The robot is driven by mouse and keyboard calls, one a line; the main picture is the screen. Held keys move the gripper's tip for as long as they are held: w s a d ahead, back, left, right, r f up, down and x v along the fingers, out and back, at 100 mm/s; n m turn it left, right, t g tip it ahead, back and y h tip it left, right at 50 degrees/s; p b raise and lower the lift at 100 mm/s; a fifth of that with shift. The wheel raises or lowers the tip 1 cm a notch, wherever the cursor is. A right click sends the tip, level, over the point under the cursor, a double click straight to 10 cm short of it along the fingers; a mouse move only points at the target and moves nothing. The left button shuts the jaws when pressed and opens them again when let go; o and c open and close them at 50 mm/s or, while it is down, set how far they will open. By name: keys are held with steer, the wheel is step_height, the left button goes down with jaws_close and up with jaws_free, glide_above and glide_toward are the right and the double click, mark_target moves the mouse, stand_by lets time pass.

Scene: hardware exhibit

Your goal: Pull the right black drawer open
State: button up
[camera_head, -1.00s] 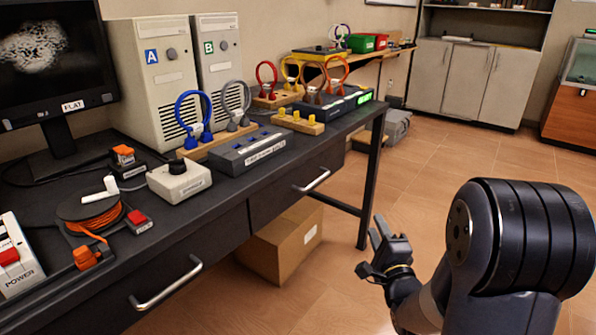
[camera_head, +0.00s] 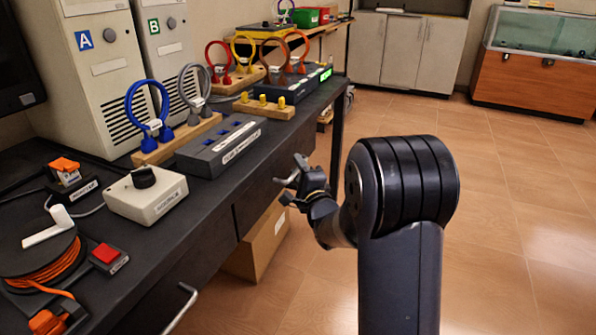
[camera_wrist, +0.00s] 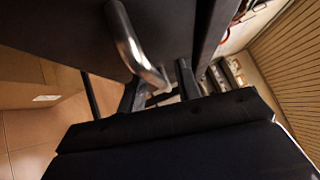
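The right black drawer (camera_head: 257,200) is under the dark workbench and looks closed. Its front also shows in the wrist view (camera_wrist: 165,28), with a curved silver handle (camera_wrist: 128,42) on it. My gripper (camera_head: 287,171) is at this drawer front, and its fingers hide most of the handle in the head view. In the wrist view my gripper's two dark fingers (camera_wrist: 161,84) are apart, and the near end of the handle shows between them. I cannot tell whether they touch it.
The left drawer's handle (camera_head: 181,308) sticks out at the lower left. A cardboard box (camera_head: 262,243) stands on the floor below the bench. A bench leg (camera_head: 337,150) is just beyond my gripper. The tiled floor (camera_head: 510,230) at the right is clear.

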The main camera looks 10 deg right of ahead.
steer(key=shift+w, duration=0.2)
jaws_close()
stand_by(0.3)
